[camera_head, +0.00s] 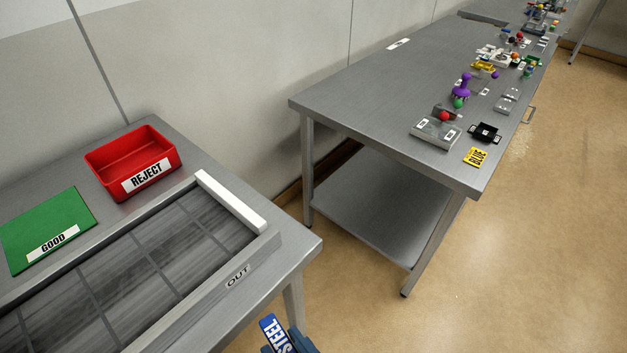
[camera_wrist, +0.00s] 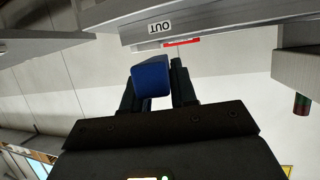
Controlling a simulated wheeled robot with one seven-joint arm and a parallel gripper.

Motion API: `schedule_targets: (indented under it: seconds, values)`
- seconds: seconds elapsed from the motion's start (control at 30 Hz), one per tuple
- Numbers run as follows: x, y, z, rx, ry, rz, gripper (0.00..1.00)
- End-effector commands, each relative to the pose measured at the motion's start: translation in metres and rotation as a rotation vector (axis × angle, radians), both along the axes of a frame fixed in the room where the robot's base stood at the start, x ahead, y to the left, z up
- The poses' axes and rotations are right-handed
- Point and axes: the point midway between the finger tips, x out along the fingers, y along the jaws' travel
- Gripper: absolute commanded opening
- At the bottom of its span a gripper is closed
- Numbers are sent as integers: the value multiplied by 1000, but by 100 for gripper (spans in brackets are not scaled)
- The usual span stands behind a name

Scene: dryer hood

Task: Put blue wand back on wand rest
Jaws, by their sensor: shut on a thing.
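The blue wand (camera_wrist: 151,80) shows in the wrist view as a blue block end between the two dark fingers of my gripper (camera_wrist: 155,76), which is shut on it. In the head view a blue piece with a white "STEEL" label (camera_head: 275,333) shows at the bottom edge, beside dark blue parts; most of it is cut off. It is in front of the bench end marked "OUT" (camera_head: 237,276), apart from the bench. I cannot make out a wand rest for certain in either view.
A red "REJECT" bin (camera_head: 133,163) and green "GOOD" mat (camera_head: 48,229) lie on the left bench beside a grey belt (camera_head: 150,270). A long steel table (camera_head: 385,95) carries several small items along its right side. Floor is open at right. A red strip (camera_wrist: 182,43) shows near "OUT".

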Motion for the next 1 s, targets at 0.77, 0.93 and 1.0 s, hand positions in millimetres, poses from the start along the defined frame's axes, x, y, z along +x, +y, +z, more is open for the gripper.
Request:
schedule_targets:
  seconds: [0.77,0.93,1.0]
  values:
    - [174,-241,-193,1,2,-647,0]
    - [180,-248,-199,1,0,-664,0]
    - [180,-248,-199,-1,0,-664,0]
